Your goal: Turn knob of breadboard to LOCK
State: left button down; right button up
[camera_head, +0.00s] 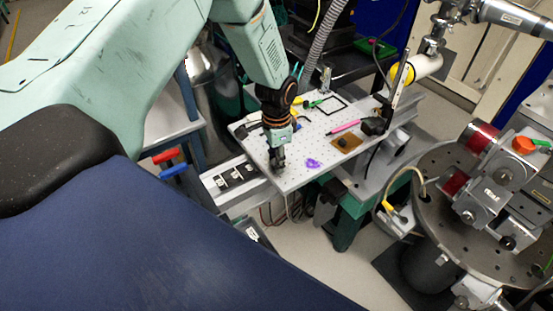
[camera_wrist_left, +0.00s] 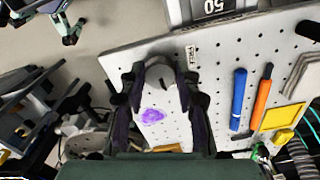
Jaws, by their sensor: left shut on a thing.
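The white perforated breadboard (camera_head: 295,180) lies flat on a green-framed stand, and it also fills the middle of the left wrist view (camera_wrist_left: 225,62). My left gripper (camera_head: 277,166) points down at the board's near left edge. In the left wrist view its two dark fingers (camera_wrist_left: 158,72) are closed around a grey knob (camera_wrist_left: 158,76) at the board's edge. My right gripper is in neither view.
On the board lie a purple patch (camera_head: 312,163), a pink tool (camera_head: 345,127) and an orange-brown square (camera_head: 346,142). The left wrist view shows a blue tool (camera_wrist_left: 238,98) and an orange one (camera_wrist_left: 262,97). A round metal stage (camera_head: 435,165) stands to the right.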

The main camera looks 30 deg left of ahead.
pick_arm(q)
jog(key=c, duration=2.1)
grip_release()
jog(key=shift+w+r+m, duration=0.25)
jog(key=shift+w+m, duration=0.05)
jog(key=shift+m, duration=0.2)
jog(key=o, duration=0.8)
jog(key=shift+o, duration=1.4)
jog(key=shift+s, duration=0.15)
jog(key=shift+o, duration=0.3)
jog(key=shift+f, duration=0.1)
notch_tip(320, 180, up, 12)
jog(key=shift+s, duration=0.1)
